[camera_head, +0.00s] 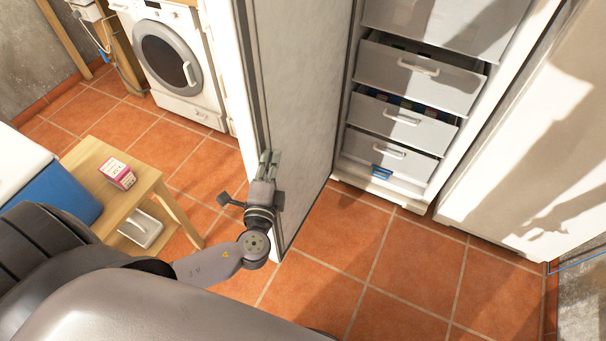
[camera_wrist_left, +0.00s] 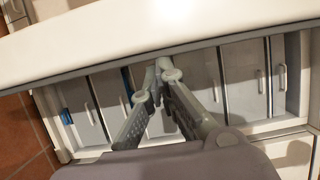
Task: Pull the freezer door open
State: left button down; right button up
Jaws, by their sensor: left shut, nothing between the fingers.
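The freezer door (camera_head: 300,110) stands wide open, swung out toward me on its left side. The freezer interior shows to its right, with several grey drawers (camera_head: 418,78) with white handles. My left gripper (camera_head: 268,160) is shut and empty at the door's free edge, low on the door; whether it touches cannot be told. In the left wrist view the fingertips (camera_wrist_left: 165,68) meet in front of the door's edge (camera_wrist_left: 200,25), with the drawers (camera_wrist_left: 245,80) behind. My right gripper is not in view.
A wooden side table (camera_head: 150,185) with a pink and white box (camera_head: 117,174) stands at the left, beside a blue and white cooler (camera_head: 45,180). A washing machine (camera_head: 170,62) is behind. A white cabinet (camera_head: 520,160) stands at the right. The tiled floor before the freezer is clear.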

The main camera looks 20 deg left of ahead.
pick_arm(q)
jog(key=w+a+b, duration=0.1)
jog(key=a+b, duration=0.1)
jog(key=a, duration=1)
jog(key=shift+a+f, duration=0.15)
jog(key=shift+a, duration=0.2)
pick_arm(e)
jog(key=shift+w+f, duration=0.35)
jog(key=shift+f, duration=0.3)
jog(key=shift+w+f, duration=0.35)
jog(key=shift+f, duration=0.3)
pick_arm(q)
jog(key=shift+w, duration=0.15)
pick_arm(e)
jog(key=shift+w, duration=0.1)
